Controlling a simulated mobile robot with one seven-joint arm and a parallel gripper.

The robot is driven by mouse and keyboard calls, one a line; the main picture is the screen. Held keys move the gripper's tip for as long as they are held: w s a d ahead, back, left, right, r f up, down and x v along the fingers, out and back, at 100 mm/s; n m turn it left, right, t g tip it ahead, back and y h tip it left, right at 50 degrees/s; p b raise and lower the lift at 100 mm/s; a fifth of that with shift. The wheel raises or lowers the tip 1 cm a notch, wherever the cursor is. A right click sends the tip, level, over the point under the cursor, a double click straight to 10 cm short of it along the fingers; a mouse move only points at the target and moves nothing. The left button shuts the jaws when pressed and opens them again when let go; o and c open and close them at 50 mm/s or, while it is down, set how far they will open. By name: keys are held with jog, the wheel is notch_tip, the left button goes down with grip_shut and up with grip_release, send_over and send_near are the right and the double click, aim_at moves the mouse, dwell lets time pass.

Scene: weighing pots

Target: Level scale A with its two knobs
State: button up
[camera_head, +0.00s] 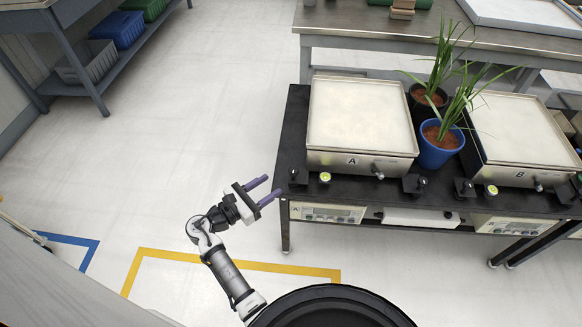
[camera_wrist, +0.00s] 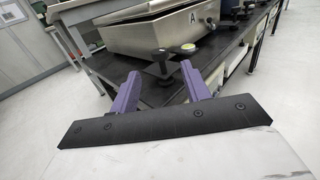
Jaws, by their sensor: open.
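Scale A (camera_head: 360,118) is a steel box with a pale top, marked "A", on the black table. One black knob (camera_head: 298,177) stands at its front left corner and another (camera_head: 414,184) at its front right. A round yellow-green bubble level (camera_head: 325,177) sits beside the left knob; its bubble is too small to read. My gripper (camera_head: 273,186) is open and empty, its purple fingers pointing at the table's left edge, just short of the left knob. In the wrist view the left knob (camera_wrist: 162,64) shows just beyond and between the fingertips, apart from them.
Scale B (camera_head: 520,130) stands to the right on the same table (camera_head: 340,194). Two potted plants, one in a blue pot (camera_head: 438,152), stand between the scales. A display panel (camera_head: 327,213) hangs under the front edge. The floor left of the table is clear.

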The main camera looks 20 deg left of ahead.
aim_at(293, 170)
jog(key=x, duration=1)
jog(key=shift+w, duration=0.15)
jog(key=shift+a, duration=0.1)
jog(key=shift+p, duration=0.3)
jog(key=c, duration=1)
